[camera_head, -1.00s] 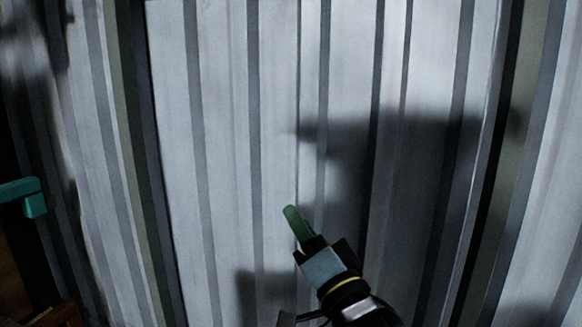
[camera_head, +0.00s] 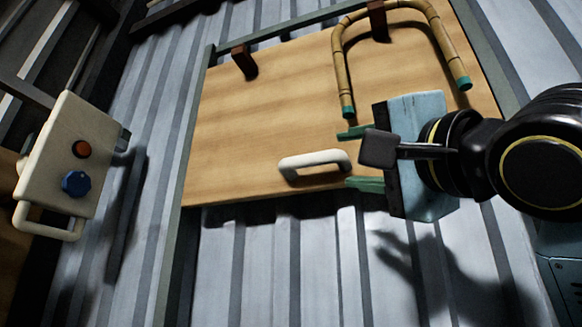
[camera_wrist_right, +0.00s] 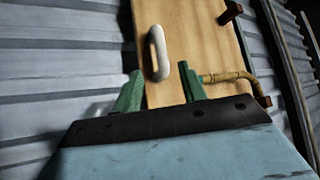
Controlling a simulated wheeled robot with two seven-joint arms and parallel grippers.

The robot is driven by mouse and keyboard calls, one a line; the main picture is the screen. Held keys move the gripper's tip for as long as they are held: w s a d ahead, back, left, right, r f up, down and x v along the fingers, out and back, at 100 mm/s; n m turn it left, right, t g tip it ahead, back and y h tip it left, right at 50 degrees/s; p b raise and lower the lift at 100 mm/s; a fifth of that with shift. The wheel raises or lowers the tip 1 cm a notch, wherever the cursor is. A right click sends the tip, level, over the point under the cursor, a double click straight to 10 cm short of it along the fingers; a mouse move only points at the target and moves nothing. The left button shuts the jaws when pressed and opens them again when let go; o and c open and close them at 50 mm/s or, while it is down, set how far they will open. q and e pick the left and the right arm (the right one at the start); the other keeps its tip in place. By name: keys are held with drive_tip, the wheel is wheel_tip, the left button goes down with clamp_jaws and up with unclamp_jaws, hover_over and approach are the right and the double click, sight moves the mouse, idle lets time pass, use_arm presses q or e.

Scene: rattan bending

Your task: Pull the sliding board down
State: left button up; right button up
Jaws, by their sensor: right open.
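The sliding board (camera_head: 255,115) is a pale wooden panel in front of a ribbed metal wall. It also shows in the right wrist view (camera_wrist_right: 200,35). A white bar handle (camera_head: 315,162) sits near the board's lower edge, and it also shows in the right wrist view (camera_wrist_right: 158,52). My right gripper (camera_head: 346,158) comes in from the right, its green fingers open and empty. In the wrist view its fingertips (camera_wrist_right: 161,84) lie on either side of the handle's near end; whether they touch it is unclear. My left gripper is out of view.
A bent rattan piece (camera_head: 341,70) hangs over the board's upper right, by a dark peg (camera_head: 377,22). Another peg (camera_head: 244,62) is at upper left. A box with red and blue knobs (camera_head: 65,160) stands left. Bare ribbed wall (camera_head: 270,265) lies below the board.

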sight(310, 160)
drive_tip(key=p+x, duration=0.5)
drive_tip(key=x, duration=0.7)
drive_tip(key=shift+w+a+r, duration=0.1)
drive_tip(key=shift+w, duration=0.15)
drive_tip(key=shift+w+a, duration=0.2)
drive_tip(key=shift+w, duration=0.15)
clamp_jaws()
